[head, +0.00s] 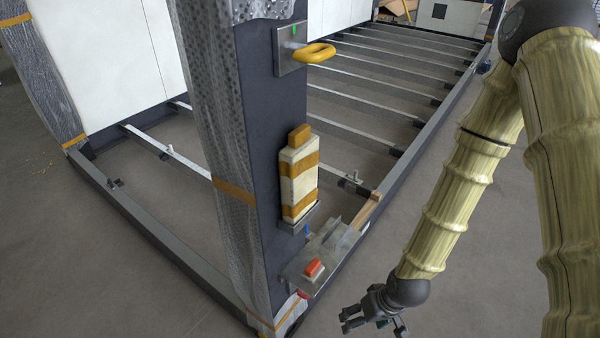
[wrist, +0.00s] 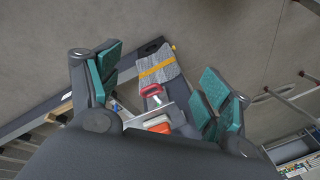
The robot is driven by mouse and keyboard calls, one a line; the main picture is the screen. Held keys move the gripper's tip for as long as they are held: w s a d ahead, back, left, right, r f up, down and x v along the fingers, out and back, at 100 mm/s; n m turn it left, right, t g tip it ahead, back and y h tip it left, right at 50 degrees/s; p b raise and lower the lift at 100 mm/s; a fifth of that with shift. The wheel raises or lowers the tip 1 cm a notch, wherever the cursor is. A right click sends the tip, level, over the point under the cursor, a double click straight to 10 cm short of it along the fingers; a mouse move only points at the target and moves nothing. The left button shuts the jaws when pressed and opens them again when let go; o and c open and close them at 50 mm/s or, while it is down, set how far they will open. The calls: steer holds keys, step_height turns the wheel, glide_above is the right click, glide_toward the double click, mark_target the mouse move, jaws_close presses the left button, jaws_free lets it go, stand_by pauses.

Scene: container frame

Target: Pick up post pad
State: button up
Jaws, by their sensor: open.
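A cream block with orange-brown bands and a tan knob on top looks like the post pad (head: 299,188). It stands upright against the dark face of the corner post, on a small ledge, in the head view. I cannot make it out in the wrist view. My gripper (head: 370,321) is open and empty, low and to the right of the post, well below the pad and apart from it. In the wrist view my gripper (wrist: 158,68) shows its green-padded fingers spread wide, with nothing held between them.
The corner post (head: 257,130) carries a yellow handle (head: 314,53) higher up. A metal plate (head: 333,246) with a red-orange block (head: 314,268) juts out below the pad. In the wrist view, a red handle (wrist: 152,90) lies beside a grey wrapped piece (wrist: 157,66). Floor right of the frame is clear.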

steer(key=w+a+r+n+y+p, duration=0.15)
steer(key=w+r, duration=0.25)
steer(key=r, duration=0.4)
steer(key=w+a+r+n+t+p, duration=0.1)
steer(key=w+r+p, duration=0.15)
steer(key=r, duration=0.55)
steer(key=w+a+r+n+p, duration=0.1)
steer(key=w+r+n, duration=0.1)
steer(key=w+r, duration=0.45)
steer(key=n+t+p, duration=0.2)
steer(key=n+p, duration=0.2)
glide_toward(302, 130)
steer(key=s+d+f, duration=0.5)
steer(key=d+f, duration=0.1)
steer(key=d, duration=0.2)
steer(key=shift+y, duration=0.35)
steer(key=w+a+p, duration=0.1)
steer(key=w+a, duration=0.1)
steer(key=a, duration=0.1)
steer(key=w+a+p, duration=0.2)
steer(key=w+a, duration=0.1)
steer(key=w+a+r+p, duration=0.1)
steer(key=w+a+p, duration=0.1)
steer(key=a, duration=0.2)
steer(key=shift+w+a, duration=0.1)
steer(key=shift+w, duration=0.05)
steer(key=shift+x, duration=1.1)
steer(key=shift+w+a+f, duration=0.1)
steer(key=shift+f, duration=0.45)
steer(key=c, duration=1.4)
